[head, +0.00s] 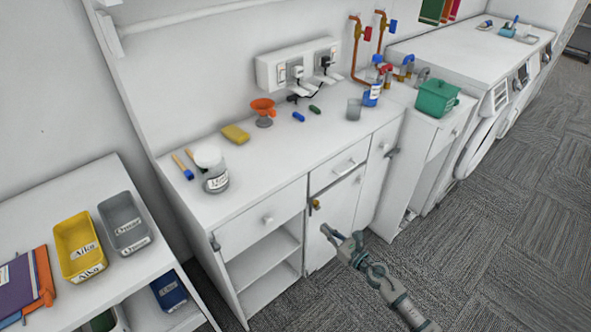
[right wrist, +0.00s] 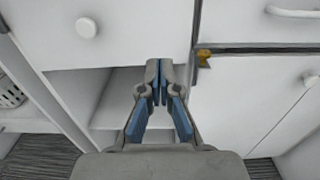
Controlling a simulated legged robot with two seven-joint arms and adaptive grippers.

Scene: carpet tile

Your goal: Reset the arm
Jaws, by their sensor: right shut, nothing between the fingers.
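My right gripper (head: 328,231) is in front of the white cabinet (head: 335,212), below the counter top. It is shut and empty. In the right wrist view its two blue-lined fingers (right wrist: 160,72) meet at the tips, in front of the cabinet's open shelf space and beside a closed door. The fingers hold nothing, and I cannot tell exactly how far they are from the cabinet. My left gripper is not in view.
A brass latch (head: 316,204) sits on the cabinet door near the right gripper; it also shows in the right wrist view (right wrist: 204,58). The counter (head: 290,150) holds a jar (head: 213,170), an orange funnel (head: 263,108) and a yellow sponge (head: 235,134). The carpet (head: 480,225) to the right is clear.

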